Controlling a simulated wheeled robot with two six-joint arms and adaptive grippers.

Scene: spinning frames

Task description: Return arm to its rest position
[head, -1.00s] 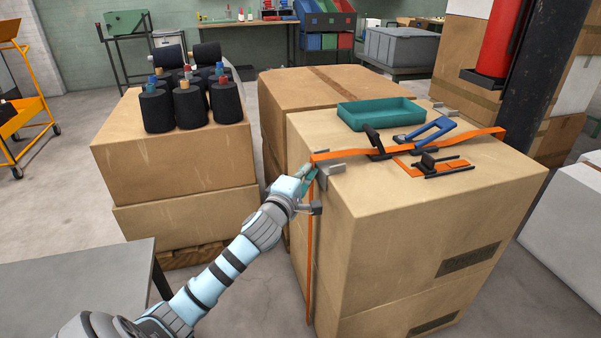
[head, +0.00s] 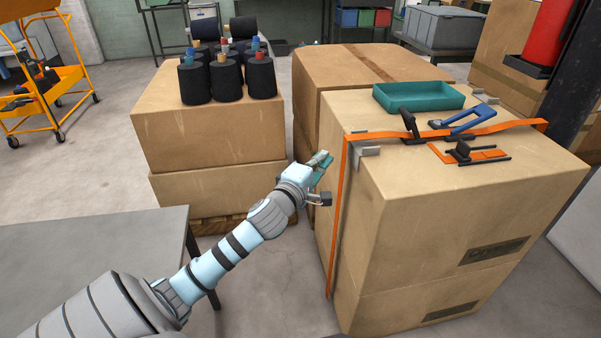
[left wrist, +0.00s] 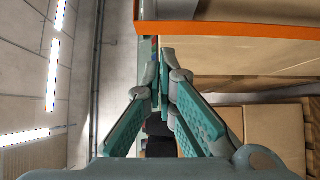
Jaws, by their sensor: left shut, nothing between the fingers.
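My left arm reaches in from the lower left in the head view. Its gripper (head: 322,164) is shut and empty, beside the left face of the strapped cardboard box (head: 455,215). The same gripper shows in the left wrist view (left wrist: 162,75), its teal fingers meeting at the tips. An orange strap (head: 336,225) runs down the box's left side and across its top; it also shows in the left wrist view (left wrist: 230,31). I cannot tell whether the fingertips touch the box. My right gripper is not in view.
On the box top are a teal tray (head: 418,97), a blue-handled tensioner (head: 468,119) and a black and orange buckle (head: 467,152). Boxes with black cones (head: 226,82) stand behind left. A grey table (head: 90,260) is at lower left. Open floor lies between table and boxes.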

